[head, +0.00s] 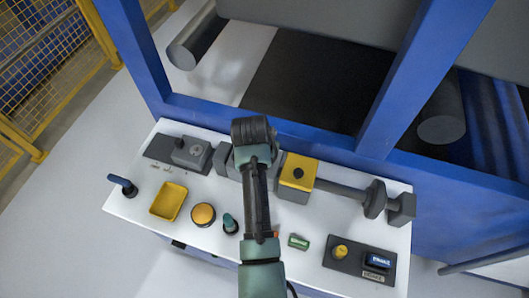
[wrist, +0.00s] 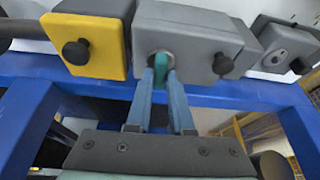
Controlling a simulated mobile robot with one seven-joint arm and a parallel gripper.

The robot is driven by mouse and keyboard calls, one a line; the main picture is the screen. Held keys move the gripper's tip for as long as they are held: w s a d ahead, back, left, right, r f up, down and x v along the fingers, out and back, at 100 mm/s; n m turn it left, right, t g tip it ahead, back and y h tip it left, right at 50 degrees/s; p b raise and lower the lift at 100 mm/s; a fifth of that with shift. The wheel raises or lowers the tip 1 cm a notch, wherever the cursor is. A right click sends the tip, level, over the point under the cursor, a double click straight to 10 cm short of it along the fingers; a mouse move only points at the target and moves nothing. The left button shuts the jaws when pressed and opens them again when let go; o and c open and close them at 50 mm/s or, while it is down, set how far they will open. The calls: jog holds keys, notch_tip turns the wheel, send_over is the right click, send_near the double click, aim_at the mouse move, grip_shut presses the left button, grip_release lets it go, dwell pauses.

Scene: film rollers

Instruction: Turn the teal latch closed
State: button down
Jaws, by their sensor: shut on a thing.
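The teal latch (wrist: 159,66) shows in the wrist view between my fingertips, at a round socket on the front of a grey block (wrist: 200,35). My gripper (wrist: 161,78) is shut on the latch, with one blue finger on each side of it. The fingers hide part of the latch, and its exact angle is hard to tell. In the head view my arm covers the latch, the gripper and most of that grey block.
A yellow-fronted block (wrist: 100,22) with a black knob stands left of the latch block, and another grey block (wrist: 286,42) stands right. On the white bench (head: 133,207) are a yellow tray (head: 168,201), an orange button (head: 203,214) and a green object (head: 299,242). Blue frame beams (head: 290,130) stand behind.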

jog(key=c, duration=0.8)
grip_release()
jog(key=v, duration=1.3)
jog(key=shift+w, duration=0.1)
